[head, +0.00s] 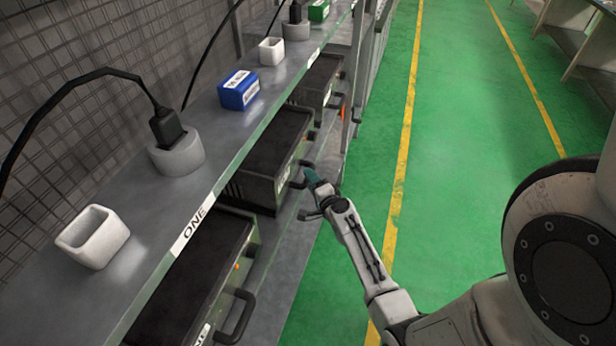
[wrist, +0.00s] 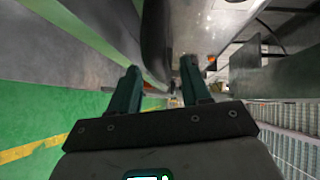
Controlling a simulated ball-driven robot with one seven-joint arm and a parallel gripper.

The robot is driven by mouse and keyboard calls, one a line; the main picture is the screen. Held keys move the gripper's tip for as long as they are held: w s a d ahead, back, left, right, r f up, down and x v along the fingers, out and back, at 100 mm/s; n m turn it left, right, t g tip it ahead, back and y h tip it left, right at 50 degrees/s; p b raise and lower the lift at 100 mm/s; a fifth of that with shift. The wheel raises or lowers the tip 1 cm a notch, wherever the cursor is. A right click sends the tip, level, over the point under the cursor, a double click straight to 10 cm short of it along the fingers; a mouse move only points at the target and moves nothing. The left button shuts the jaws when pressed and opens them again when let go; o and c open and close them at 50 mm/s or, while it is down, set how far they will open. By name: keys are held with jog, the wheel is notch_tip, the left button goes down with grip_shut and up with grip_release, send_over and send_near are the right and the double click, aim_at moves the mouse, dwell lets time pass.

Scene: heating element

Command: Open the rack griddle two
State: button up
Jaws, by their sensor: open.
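Dark, flat-topped griddle units sit in the rack under the shelf, with black handles on their right-hand fronts. The middle griddle (head: 268,150) is probably griddle two, but I cannot read a number on it. Its handle (head: 301,174) is beside my gripper (head: 311,176). In the wrist view, my gripper (wrist: 160,88) has its two teal fingers apart. A dark curved bar (wrist: 155,42), probably the handle, lies at and beyond the gap between them. I cannot tell whether it touches a finger.
The shelf edge label "ONE" (head: 194,226) is above the near griddle (head: 190,285); another griddle (head: 316,82) is farther back. The shelf holds a white open box (head: 92,238), a plugged round socket (head: 176,155) and a blue box (head: 238,90). Green floor (head: 455,120) is clear at right.

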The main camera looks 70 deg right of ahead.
jog(key=shift+x, duration=1.3)
grip_shut()
